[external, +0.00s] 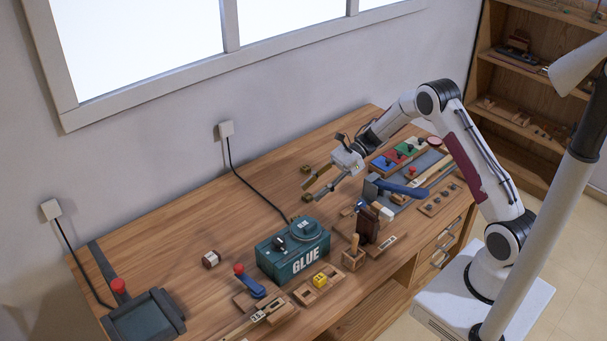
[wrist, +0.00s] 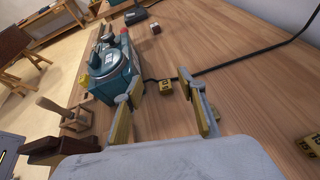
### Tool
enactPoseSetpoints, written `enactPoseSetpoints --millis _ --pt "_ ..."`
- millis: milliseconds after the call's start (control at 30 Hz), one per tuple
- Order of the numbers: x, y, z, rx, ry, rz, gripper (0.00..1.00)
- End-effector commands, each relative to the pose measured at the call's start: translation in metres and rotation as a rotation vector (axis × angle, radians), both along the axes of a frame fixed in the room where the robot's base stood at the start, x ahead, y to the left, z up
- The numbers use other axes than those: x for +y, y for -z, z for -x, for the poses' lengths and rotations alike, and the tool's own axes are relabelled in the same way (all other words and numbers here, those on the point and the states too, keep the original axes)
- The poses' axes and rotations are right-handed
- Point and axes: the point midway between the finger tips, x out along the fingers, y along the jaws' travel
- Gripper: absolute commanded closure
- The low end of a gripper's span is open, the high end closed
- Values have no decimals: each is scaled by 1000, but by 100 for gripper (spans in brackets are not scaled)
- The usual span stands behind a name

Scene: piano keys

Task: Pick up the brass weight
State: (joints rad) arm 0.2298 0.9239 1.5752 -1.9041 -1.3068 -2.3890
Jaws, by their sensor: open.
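Two small brass weights with dark markings lie on the wooden bench. One brass weight (wrist: 167,89) shows between my fingers in the wrist view, just beside the green glue box; I take it to be the block (external: 307,197) by my fingertips in the external view. The other weight (wrist: 309,145) is at the right edge of the wrist view and shows nearer the wall (external: 306,169) in the external view. My gripper (external: 310,191) is open and empty above the bench, its fingers (wrist: 158,78) spread. The remaining height above the weights is hard to judge.
The green glue box (external: 293,252) stands close by. A black cable (external: 252,188) runs from the wall across the bench towards it. A wooden holder (external: 354,259), a dark block, and a blue-handled tool (external: 400,188) crowd the front. The bench's back left is mostly clear.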

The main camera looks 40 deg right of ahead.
Motion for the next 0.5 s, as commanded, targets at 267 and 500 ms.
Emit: enactPoseSetpoints --millis 267,500 --pt "2 -4 3 -83 -48 -9 60" --pt "2 -4 3 -83 -46 -8 60"
